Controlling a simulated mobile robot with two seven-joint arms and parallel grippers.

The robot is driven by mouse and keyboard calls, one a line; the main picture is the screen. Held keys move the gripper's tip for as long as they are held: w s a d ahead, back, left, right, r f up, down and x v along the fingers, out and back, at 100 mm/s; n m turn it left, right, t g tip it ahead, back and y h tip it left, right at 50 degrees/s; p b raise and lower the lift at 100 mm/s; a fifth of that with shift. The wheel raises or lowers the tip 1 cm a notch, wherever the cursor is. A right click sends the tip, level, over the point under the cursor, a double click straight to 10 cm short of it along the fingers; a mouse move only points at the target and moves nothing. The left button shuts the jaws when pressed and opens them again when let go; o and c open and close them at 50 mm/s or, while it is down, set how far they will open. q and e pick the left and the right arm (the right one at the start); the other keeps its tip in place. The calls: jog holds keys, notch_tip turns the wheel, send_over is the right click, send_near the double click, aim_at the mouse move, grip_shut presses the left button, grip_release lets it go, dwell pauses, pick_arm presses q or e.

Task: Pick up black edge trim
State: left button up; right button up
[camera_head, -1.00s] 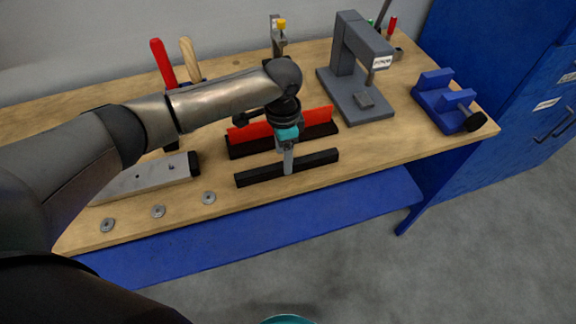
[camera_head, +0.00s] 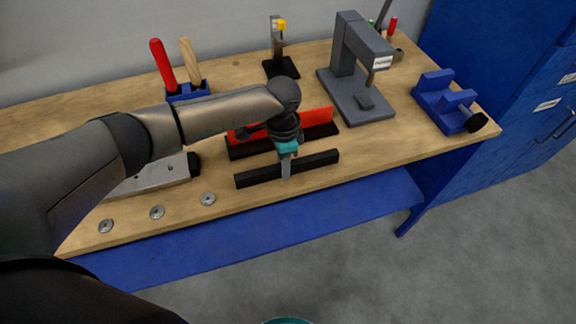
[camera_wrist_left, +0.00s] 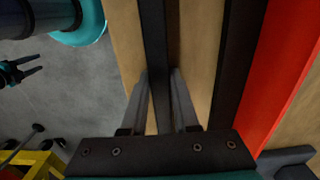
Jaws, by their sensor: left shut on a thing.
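The black edge trim (camera_head: 318,161) is a long dark bar lying along the front part of the wooden table. My left gripper (camera_head: 286,172) points down over the middle of the trim, with its fingers shut on it. In the left wrist view the trim (camera_wrist_left: 154,40) runs between the two fingers (camera_wrist_left: 160,100). The trim shows no clear gap above the table. My right gripper (camera_wrist_left: 30,70) appears small at the left of the wrist view, with its fingers apart and empty.
A red strip on a black base (camera_head: 318,118) stands just behind the trim. A grey press (camera_head: 358,95) and a blue fixture (camera_head: 445,105) are to the right. Several washers (camera_head: 157,212) and a metal block (camera_head: 150,178) lie to the left. The table's front edge is close.

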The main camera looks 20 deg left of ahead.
pick_arm(q)
grip_shut()
jog(key=shift+r, duration=0.15)
jog(key=shift+r, duration=0.6)
notch_tip(320, 180, up, 19)
jog(key=p, duration=0.3)
jog(key=shift+f, duration=0.2)
